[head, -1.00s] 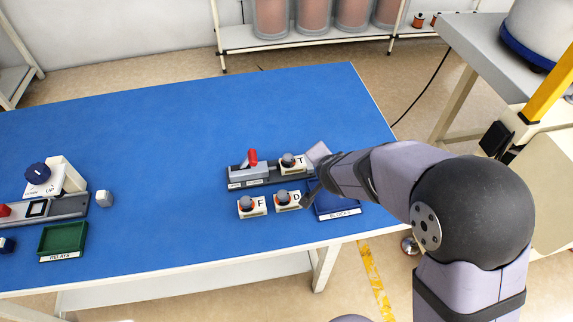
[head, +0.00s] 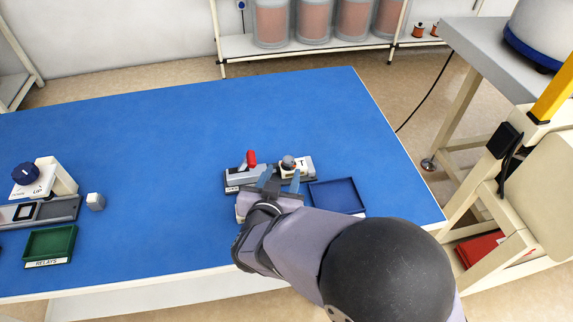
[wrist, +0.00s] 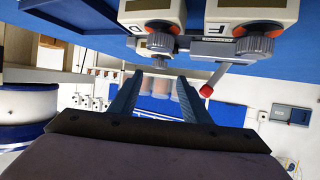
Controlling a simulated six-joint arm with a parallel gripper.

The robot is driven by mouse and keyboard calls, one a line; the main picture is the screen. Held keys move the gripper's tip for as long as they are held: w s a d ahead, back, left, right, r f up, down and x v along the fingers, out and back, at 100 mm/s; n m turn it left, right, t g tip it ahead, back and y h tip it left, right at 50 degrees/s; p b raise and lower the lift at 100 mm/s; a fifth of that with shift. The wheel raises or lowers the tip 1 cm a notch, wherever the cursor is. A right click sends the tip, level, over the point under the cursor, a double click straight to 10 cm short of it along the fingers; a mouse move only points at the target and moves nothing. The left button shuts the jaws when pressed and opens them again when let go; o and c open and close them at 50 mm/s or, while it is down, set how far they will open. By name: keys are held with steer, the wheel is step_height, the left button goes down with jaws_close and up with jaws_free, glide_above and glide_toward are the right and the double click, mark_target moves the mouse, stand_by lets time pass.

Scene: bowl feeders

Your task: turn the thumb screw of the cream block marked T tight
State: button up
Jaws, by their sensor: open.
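The cream block marked T (head: 302,162) sits at the right end of the grey rail in the head view. Its dark grey thumb screw (head: 288,161) stands on its left part. My gripper (head: 280,179) is open and empty, at the near side of the rail, with its right fingertip close to the T block. In the wrist view, a grey knob (wrist: 160,66), seemingly T's screw, appears between my two fingertips (wrist: 160,83). I cannot tell whether the fingers are around it or short of it.
Blocks D (wrist: 150,10) and F (wrist: 250,12), with grey knobs, are close in the wrist view; my arm mostly hides them in the head view. A red-tipped lever (head: 251,158) stands left of T. An empty blue tray (head: 337,196) lies right. The table behind is clear.

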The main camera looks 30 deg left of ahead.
mark_target(289, 160)
steer(key=shift+x, duration=3)
steer(key=c, duration=1)
steer(key=p, duration=0.1)
steer(key=m+h+p, duration=0.1)
steer(key=p, duration=0.1)
steer(key=shift+a+r, duration=0.2)
steer(key=shift+r, duration=0.1)
steer(key=shift+c, duration=0.2)
steer(key=shift+a+m+t+h+p, duration=0.15)
steer(key=shift+m+t+h+p, duration=0.25)
steer(key=shift+m+h+p, duration=0.4)
steer(key=shift+f+m+h+p, duration=0.3)
steer(key=shift+h+p, duration=0.15)
steer(key=shift+h, duration=0.15)
steer(key=o, duration=1)
steer(key=shift+s, duration=0.1)
